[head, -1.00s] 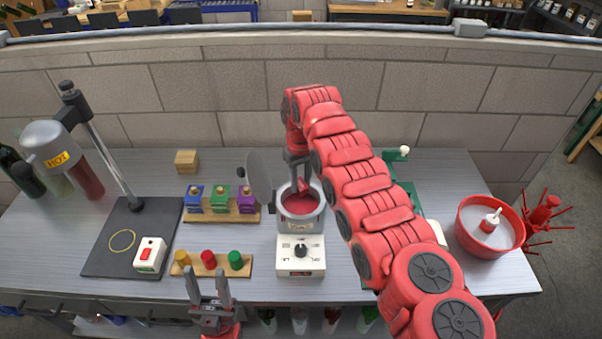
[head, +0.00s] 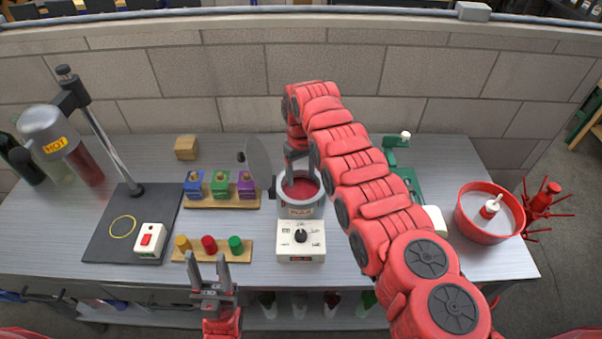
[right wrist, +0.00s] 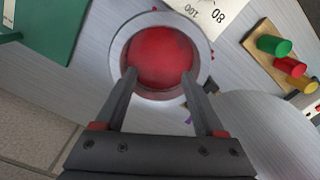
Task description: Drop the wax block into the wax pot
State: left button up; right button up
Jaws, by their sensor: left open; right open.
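The wax pot (head: 300,211) is a round grey pot behind a white dial box, with its grey lid (head: 259,162) standing open at the left. Red wax (right wrist: 160,52) fills its inside in the right wrist view, where the pale pot rim (right wrist: 204,52) surrounds it. My right gripper (right wrist: 159,74) is open and empty, its fingertips over the pot opening. I cannot make out a separate wax block; whether one lies in the red wax is unclear. My left gripper (head: 209,262) is open and empty at the table's front edge.
A rack of blue, green and purple blocks (head: 221,185) and a rack of coloured stoppers (head: 208,245) stand left of the pot. A tan block (head: 186,148) lies behind. A green device (head: 407,180) and a red bowl (head: 470,225) stand right.

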notch_tip(320, 180, up, 17)
jog(key=p, duration=0.6)
jog(key=shift+r, duration=0.2)
dwell(0.5)
